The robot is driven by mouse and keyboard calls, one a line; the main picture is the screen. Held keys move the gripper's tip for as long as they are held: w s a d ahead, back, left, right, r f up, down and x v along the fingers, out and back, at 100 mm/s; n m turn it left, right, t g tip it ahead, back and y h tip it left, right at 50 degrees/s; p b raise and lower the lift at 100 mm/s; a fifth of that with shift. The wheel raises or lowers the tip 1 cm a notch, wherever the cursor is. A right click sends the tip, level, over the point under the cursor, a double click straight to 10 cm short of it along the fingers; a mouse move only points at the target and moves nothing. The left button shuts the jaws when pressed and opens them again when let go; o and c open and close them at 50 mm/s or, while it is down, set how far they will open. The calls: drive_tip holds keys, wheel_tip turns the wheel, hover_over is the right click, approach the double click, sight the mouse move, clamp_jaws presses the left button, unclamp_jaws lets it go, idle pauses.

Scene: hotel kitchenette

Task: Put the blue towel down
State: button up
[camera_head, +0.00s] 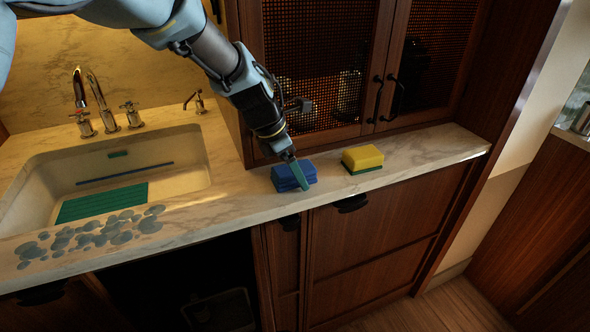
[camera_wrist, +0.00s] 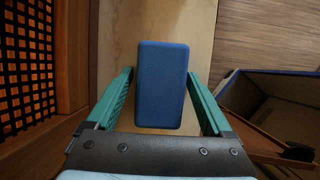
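The blue towel (camera_head: 293,176) is a folded block with layered edges. It appears to rest on the marble counter near the front edge, below the cabinet doors. It also shows in the wrist view (camera_wrist: 162,85), between the teal fingers. My gripper (camera_head: 297,172) points down over the towel, with one teal finger along its front right side. In the wrist view my gripper (camera_wrist: 161,73) is open around the towel, with a narrow gap at the left finger and hardly any at the right. Part of the towel's far side is hidden in the head view.
A yellow and green sponge stack (camera_head: 362,158) lies on the counter just right of the towel. A sink (camera_head: 180,184) with a brass tap (camera_head: 98,103) is at the left, with grey pebble shapes along its front rim. Mesh-front cabinet doors (camera_head: 325,60) stand close behind.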

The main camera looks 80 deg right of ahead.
drive_tip(key=shift+o, duration=0.8)
drive_tip(key=shift+r, duration=0.2)
drive_tip(key=b+v, duration=0.2)
drive_tip(key=v, duration=1)
drive_tip(key=shift+b, duration=0.4)
drive_tip(key=shift+s, duration=0.2)
